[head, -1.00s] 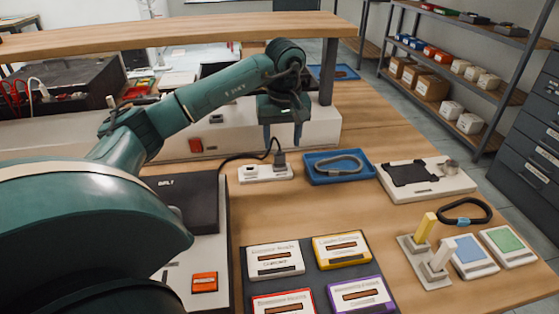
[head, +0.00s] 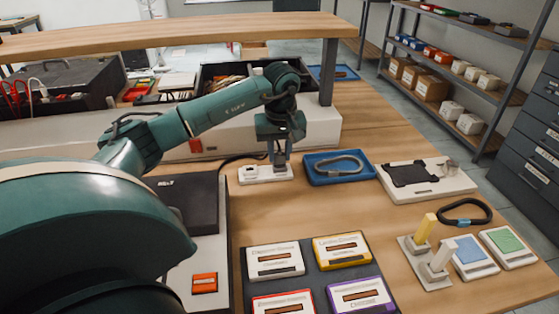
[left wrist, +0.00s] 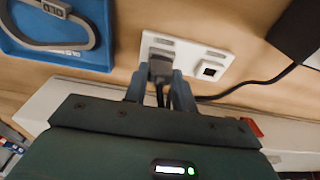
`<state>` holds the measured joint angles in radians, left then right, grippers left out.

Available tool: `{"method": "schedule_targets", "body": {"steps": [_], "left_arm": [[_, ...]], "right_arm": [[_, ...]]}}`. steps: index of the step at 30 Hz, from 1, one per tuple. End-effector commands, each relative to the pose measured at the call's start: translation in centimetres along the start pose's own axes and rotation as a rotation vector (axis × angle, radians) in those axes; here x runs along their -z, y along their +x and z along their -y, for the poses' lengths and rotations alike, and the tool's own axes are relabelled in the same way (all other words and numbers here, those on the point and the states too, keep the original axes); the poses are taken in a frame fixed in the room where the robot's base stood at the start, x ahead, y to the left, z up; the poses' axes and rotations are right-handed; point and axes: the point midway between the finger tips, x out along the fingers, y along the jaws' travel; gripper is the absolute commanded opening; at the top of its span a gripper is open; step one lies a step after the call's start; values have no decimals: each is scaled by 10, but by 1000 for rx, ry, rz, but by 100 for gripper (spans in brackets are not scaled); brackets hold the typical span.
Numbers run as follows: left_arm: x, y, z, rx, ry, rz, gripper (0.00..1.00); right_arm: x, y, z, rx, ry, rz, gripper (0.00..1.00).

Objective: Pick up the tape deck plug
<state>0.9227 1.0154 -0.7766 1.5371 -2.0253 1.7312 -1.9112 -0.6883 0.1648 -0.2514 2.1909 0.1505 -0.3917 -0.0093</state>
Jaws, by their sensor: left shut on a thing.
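The tape deck plug is a dark grey block (left wrist: 161,70) seated at one end of the white socket strip (left wrist: 190,50) in the left wrist view. My left gripper (left wrist: 162,82) is shut on the plug, one finger on each side of it. In the head view the left gripper (head: 280,160) points down over the right end of the strip (head: 255,177) and hides most of the plug. A black cable (left wrist: 225,95) runs along the table beside the strip. My right gripper is not in view.
A blue tray (head: 315,181) with a grey loop (head: 340,165) lies just right of the strip. A black box (head: 185,205) stands to the left. Labelled cassettes (head: 275,261) lie in front, and a wooden shelf (head: 200,30) spans behind the arm.

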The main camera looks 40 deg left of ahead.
Motion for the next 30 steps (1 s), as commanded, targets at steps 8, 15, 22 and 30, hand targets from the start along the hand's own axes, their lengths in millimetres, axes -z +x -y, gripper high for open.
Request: {"method": "schedule_targets", "body": {"steps": [8,15,22,30], "left_arm": [[0,0,0,-1,0,0,6],[1,-8,0,-1,0,-1,6],[7,-52,-1,-5,-1,-4,6],[11,-94,-1,-2,2,-2,6]], "right_arm": [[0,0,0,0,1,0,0],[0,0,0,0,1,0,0],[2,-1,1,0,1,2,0],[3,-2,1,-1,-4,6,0]]}}
